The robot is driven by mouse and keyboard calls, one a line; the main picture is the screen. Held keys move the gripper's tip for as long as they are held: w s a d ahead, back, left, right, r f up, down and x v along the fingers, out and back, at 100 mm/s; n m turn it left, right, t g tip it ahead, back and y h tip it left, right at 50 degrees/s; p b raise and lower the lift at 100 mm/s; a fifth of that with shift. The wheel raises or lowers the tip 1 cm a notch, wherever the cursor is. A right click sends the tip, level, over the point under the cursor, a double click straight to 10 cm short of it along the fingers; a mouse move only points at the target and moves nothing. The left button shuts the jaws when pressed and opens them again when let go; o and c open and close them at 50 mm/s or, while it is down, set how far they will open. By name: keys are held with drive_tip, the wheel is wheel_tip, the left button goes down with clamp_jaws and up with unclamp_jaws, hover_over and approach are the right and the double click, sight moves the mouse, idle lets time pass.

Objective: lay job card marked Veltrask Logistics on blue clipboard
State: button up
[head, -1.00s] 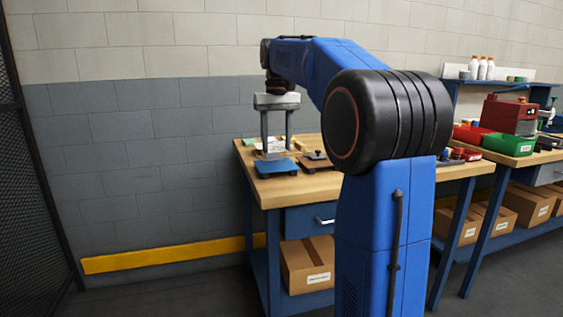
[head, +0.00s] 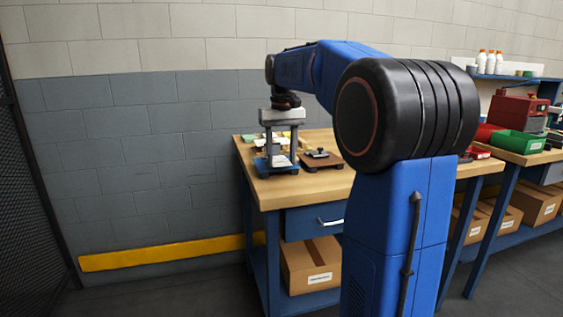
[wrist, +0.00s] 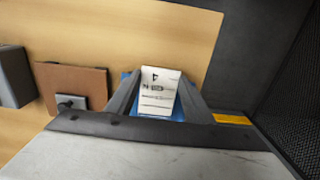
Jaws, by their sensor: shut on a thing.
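My gripper (head: 282,160) is shut on a white job card (wrist: 157,92), which shows between the two fingers in the wrist view. Its print is sideways or upside down and too small for me to read the name. The blue clipboard (head: 261,165) lies on the wooden bench, directly under the gripper in the head view. In the wrist view its blue edges (wrist: 179,114) show around the card, and the rest is hidden by card and fingers. I cannot tell whether the card touches the clipboard.
A brown clipboard (head: 323,161) with a dark clip lies just right of the blue one. Several pale cards or papers (head: 248,141) lie at the bench's back left. The bench top (head: 305,184) is clear in front. A green bin (head: 520,143) stands on the bench further right.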

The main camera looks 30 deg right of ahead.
sight(282, 163)
drive_tip(key=shift+f, duration=0.9)
drive_tip(key=shift+s+f, duration=0.1)
drive_tip(key=shift+f, duration=0.4)
drive_tip(key=o, duration=1)
drive_tip(key=shift+a, duration=0.15)
drive_tip(key=shift+r, duration=0.4)
wheel_tip(282, 163, up, 12)
drive_tip(key=shift+r, duration=0.15)
